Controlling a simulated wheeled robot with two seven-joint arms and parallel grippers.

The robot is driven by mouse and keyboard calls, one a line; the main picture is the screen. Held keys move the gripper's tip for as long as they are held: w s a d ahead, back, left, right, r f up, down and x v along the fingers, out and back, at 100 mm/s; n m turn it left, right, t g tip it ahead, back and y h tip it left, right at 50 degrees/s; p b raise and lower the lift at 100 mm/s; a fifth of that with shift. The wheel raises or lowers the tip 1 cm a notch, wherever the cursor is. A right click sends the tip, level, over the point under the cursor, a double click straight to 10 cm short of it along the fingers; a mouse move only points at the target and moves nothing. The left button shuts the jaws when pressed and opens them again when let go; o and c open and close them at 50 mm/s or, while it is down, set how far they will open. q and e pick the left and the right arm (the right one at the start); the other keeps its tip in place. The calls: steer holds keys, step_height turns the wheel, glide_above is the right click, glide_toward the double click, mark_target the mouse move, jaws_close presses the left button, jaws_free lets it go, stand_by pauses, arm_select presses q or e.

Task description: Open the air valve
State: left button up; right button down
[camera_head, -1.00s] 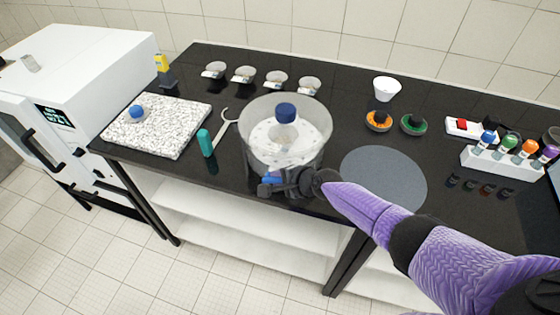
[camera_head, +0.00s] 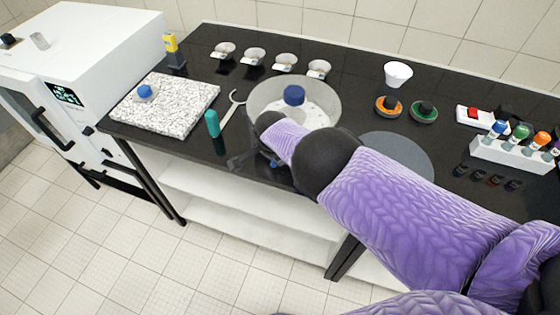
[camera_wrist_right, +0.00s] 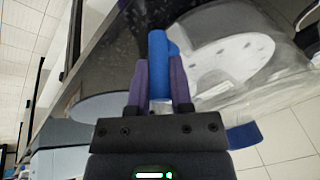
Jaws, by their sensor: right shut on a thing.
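In the right wrist view a blue handle (camera_wrist_right: 158,62), which looks like the air valve's, sits between the two purple fingers of my right gripper (camera_wrist_right: 160,92). The fingers are closed on it. In the head view my right gripper (camera_head: 242,162) is low at the vessel's front, mostly hidden by my forearm, which also covers the vessel's front right. My left gripper is not in view.
A grey disc (camera_head: 412,150) lies right of the vessel. Small bowls (camera_head: 285,63) stand behind. A bottle rack (camera_head: 510,155) is at the right.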

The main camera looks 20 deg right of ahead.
steer(key=shift+a+f+b, duration=0.15)
steer(key=shift+b, duration=0.25)
steer(key=shift+h, duration=0.4)
steer(key=c, duration=0.8)
jaws_free()
steer(key=shift+w, duration=0.1)
steer(key=p+v, duration=1)
steer(key=p, duration=0.1)
steer(key=shift+w+p, duration=0.2)
steer(key=shift+p, duration=0.2)
